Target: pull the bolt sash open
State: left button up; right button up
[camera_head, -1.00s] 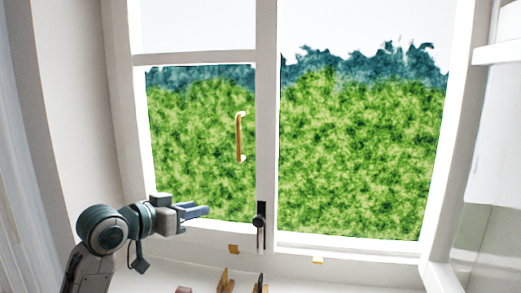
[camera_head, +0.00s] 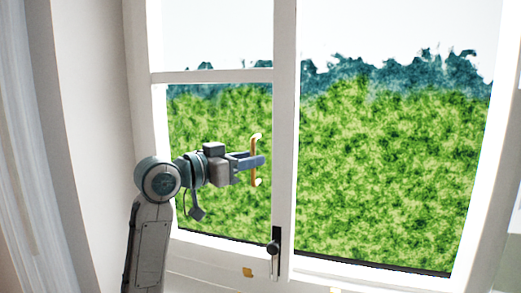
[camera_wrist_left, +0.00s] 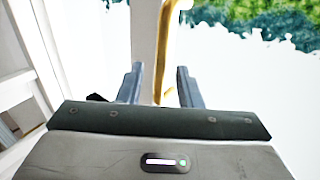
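The bolt sash is the left window sash (camera_head: 220,243), white-framed, and it looks shut. A brass-coloured upright handle (camera_head: 256,142) is on it, and the handle also shows in the left wrist view (camera_wrist_left: 165,40). A black bolt (camera_head: 275,250) with a round knob sits low at the middle of the window. My left gripper (camera_head: 262,161) is at the handle's mid-height. In the left wrist view its fingers (camera_wrist_left: 160,78) are apart, with the handle between them in the picture; I cannot tell whether they touch it. My right gripper is not in view.
A white middle post (camera_head: 284,130) stands just right of the handle. A fixed-looking large pane (camera_head: 390,180) is to its right. A white wall reveal (camera_head: 95,140) and pale curtain (camera_head: 30,150) are at the left. A small yellow tab (camera_head: 247,272) is below the sash.

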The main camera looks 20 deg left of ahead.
pick_arm(q)
jog(key=shift+p+x, duration=0.6)
jog(key=shift+x, duration=1.25)
jog(key=shift+c, duration=0.2)
grip_shut()
